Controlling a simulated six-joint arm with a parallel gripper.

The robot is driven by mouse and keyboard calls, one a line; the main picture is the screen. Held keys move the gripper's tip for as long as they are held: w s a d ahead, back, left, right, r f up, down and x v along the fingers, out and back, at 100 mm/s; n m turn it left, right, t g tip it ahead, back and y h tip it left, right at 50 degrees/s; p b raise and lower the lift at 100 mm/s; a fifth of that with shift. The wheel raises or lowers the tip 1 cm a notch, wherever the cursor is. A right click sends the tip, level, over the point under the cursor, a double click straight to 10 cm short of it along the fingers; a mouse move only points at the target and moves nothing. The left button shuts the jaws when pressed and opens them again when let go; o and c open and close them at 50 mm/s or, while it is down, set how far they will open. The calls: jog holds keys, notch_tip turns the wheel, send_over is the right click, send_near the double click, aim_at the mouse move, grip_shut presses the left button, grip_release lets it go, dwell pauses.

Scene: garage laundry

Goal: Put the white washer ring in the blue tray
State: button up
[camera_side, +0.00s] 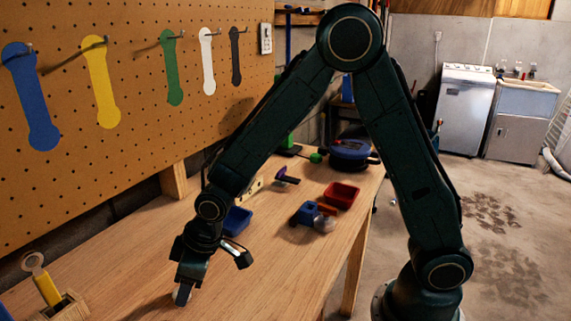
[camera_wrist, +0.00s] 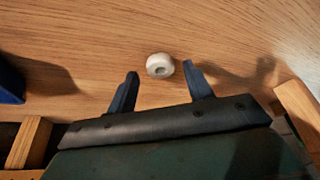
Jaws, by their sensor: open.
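The white washer ring (camera_wrist: 160,65) lies on the wooden bench in the wrist view, just beyond my fingertips and nearer the right one. In the side view a small pale part of it shows at my fingertips, mostly hidden. My gripper (camera_wrist: 160,80) is open and empty, pointing down close to the bench; it also shows in the side view (camera_side: 184,292). The blue tray (camera_side: 236,221) stands on the bench behind my gripper, partly hidden by my arm. A dark blue edge (camera_wrist: 10,82) shows at the left of the wrist view; I cannot tell for sure that it is the tray.
A red tray (camera_side: 341,195), a blue object (camera_side: 305,213) and a clear round thing (camera_side: 324,224) stand farther along the bench. A wooden block (camera_side: 66,307) holding a yellow-handled tool is at the near left. A pegboard (camera_side: 130,150) rises along the left. Bare bench lies around my gripper.

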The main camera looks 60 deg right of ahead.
jog(key=v, duration=1)
jog(key=shift+s+r, duration=0.2)
jog(key=shift+r, duration=0.15)
jog(key=shift+d, duration=0.15)
jog(key=s+d+r+m, duration=0.2)
jog(key=s+d+r, duration=0.1)
jog(key=s, duration=0.3)
jog(key=s+d+r+m+t+h, duration=0.1)
jog(key=s+d+r+m, duration=0.1)
jog(key=s+d, duration=0.4)
jog(key=s+d+r+m+h, duration=0.1)
jog(key=s+d+r, duration=0.3)
jog(key=s, duration=0.4)
jog(key=shift+d+r+m+t, duration=0.3)
jog(key=shift+d+m+t, duration=0.1)
jog(key=shift+d+m, duration=0.1)
jog(key=shift+o, duration=0.6)
